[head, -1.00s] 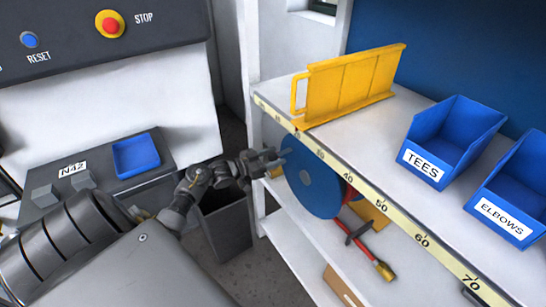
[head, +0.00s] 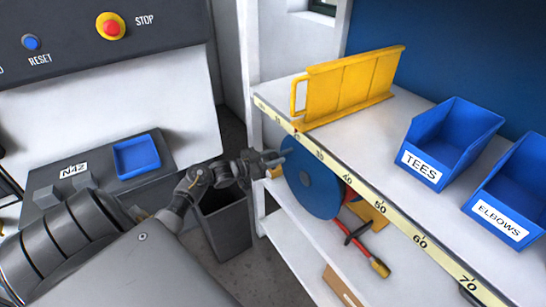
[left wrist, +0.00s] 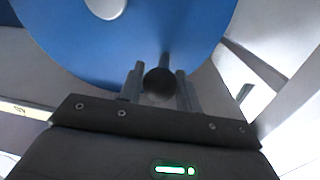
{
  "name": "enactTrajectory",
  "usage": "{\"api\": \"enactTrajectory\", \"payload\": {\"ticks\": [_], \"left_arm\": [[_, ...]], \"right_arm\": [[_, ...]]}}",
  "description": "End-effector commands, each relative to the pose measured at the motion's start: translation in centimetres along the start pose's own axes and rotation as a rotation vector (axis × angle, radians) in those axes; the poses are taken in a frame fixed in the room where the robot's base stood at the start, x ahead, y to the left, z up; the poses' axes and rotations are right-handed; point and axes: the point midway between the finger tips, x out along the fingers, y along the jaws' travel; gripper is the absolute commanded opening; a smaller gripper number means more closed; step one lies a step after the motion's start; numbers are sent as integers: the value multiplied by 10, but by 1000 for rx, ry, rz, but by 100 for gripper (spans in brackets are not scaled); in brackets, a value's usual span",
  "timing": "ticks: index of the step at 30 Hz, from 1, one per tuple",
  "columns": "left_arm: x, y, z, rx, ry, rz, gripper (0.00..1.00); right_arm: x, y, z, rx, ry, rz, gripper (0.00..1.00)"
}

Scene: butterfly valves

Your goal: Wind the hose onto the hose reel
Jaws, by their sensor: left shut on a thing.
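My left gripper (head: 280,158) is at the upper left of the disc. In the left wrist view it is shut on a dark round crank knob (left wrist: 158,84) in front of the disc. A red hose (head: 352,200) shows at the right of the reel, and a red piece with a brass end (head: 381,268) hangs below it. My right gripper is not in view.
A yellow folding panel (head: 345,88) stands on the bench above the reel. Blue bins marked TEES (head: 450,140) and ELBOWS (head: 510,205) stand to the right. A dark open bin (head: 228,235) stands on the floor left of the shelf. The lower shelf (head: 290,250) is mostly bare.

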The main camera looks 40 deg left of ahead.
Motion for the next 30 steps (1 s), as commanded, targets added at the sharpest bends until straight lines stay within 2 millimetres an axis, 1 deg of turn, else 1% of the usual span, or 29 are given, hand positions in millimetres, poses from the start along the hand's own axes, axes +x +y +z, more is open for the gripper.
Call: {"api": "enactTrajectory", "payload": {"ticks": [1,3,15,22,30], "left_arm": [[0,2,-6,35,-5,2,0],[0,6,-12,87,-9,1,0],[3,28,-33,356,-37,0,0],[4,37,-38,359,-36,-1,0],[5,41,-38,356,-35,2,0]], "right_arm": [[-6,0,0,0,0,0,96],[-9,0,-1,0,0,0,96],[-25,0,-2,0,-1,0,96],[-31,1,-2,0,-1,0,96],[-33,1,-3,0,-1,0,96]]}}
